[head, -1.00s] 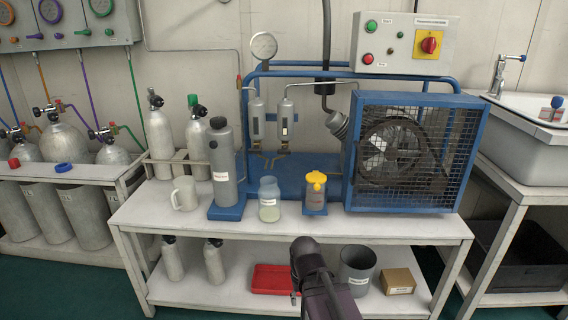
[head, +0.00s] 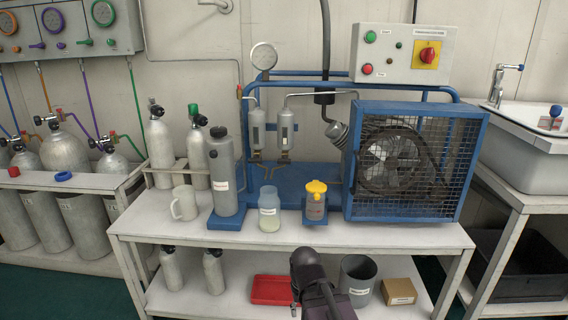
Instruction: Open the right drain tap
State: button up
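Two grey filter cylinders hang side by side on the blue compressor frame. The right filter cylinder (head: 285,131) stands nearer the fan cage. Small brass-coloured fittings show under both cylinders. The right drain tap (head: 284,156) appears to be the fitting under the right cylinder, but it is too small to tell its handle position. My dark arm rises from the bottom edge in front of the bench's lower shelf, well below and apart from the taps. My gripper's fingers cannot be made out.
On the white bench (head: 420,237), a glass jar (head: 269,209) and a yellow-topped container (head: 315,204) stand in front of the cylinders. A grey bottle (head: 223,175) and a mug (head: 184,203) stand left. The fan cage (head: 410,205) bounds the right side.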

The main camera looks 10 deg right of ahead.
notch_tip(320, 180, up, 13)
jog(key=p, duration=1.3)
jog(key=shift+o, duration=0.4)
jog(key=shift+a, duration=0.1)
